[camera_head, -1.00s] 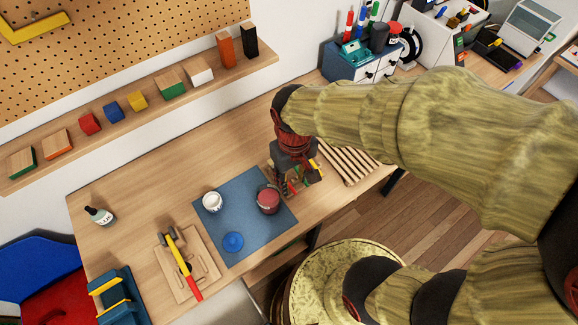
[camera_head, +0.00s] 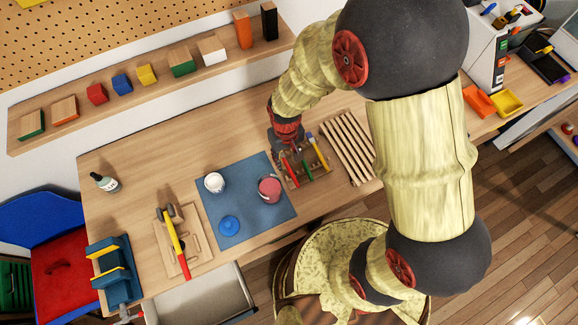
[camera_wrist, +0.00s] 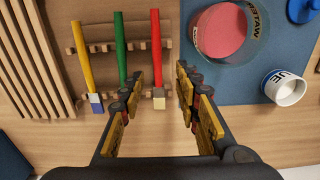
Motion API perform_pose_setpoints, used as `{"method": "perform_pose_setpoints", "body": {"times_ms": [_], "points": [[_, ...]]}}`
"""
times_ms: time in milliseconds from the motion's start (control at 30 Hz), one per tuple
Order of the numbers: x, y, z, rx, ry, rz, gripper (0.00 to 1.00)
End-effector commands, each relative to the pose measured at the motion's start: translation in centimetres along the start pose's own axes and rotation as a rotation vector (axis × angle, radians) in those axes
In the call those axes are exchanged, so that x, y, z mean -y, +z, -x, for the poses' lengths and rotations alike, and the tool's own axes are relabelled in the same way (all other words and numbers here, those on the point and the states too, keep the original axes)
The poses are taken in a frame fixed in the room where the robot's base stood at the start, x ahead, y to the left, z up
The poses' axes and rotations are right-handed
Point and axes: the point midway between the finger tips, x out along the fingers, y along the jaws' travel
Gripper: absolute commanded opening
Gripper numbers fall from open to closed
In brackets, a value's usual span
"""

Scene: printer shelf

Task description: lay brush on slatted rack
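Three brushes lie side by side on a notched wooden holder: yellow-handled (camera_wrist: 84,58), green-handled (camera_wrist: 120,48) and red-handled (camera_wrist: 156,40). In the head view the red brush (camera_head: 289,168) lies nearest the blue mat, and the yellow brush (camera_head: 319,154) nearest the slatted rack (camera_head: 347,146). The rack also shows at the left of the wrist view (camera_wrist: 28,62); its visible slats are bare. My gripper (camera_wrist: 170,80) is open and empty, with its fingers either side of the red brush's pale-tipped end, the left finger closer. In the head view my gripper (camera_head: 283,146) partly hides the holder's far end.
A blue mat (camera_head: 244,186) holds a red paint pot (camera_head: 270,189), a white cup (camera_head: 214,183) and a blue lid (camera_head: 229,225). A hammer (camera_head: 175,240) lies on a wooden board to the left. The bench behind the mat is clear.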

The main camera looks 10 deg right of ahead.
Motion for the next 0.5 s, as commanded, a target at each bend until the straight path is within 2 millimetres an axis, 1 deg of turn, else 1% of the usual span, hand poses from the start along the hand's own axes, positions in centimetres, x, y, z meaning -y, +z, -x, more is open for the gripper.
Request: {"method": "perform_pose_setpoints", "body": {"times_ms": [200,300,500], "points": [[-0.5,0.6,-3.2,0.003,0.0,0.001,0.33],[-0.5,0.5,-4.2,0.002,0.0,0.001,0.33],[-0.5,0.4,-4.6,0.0,0.0,0.001,0.33]]}}
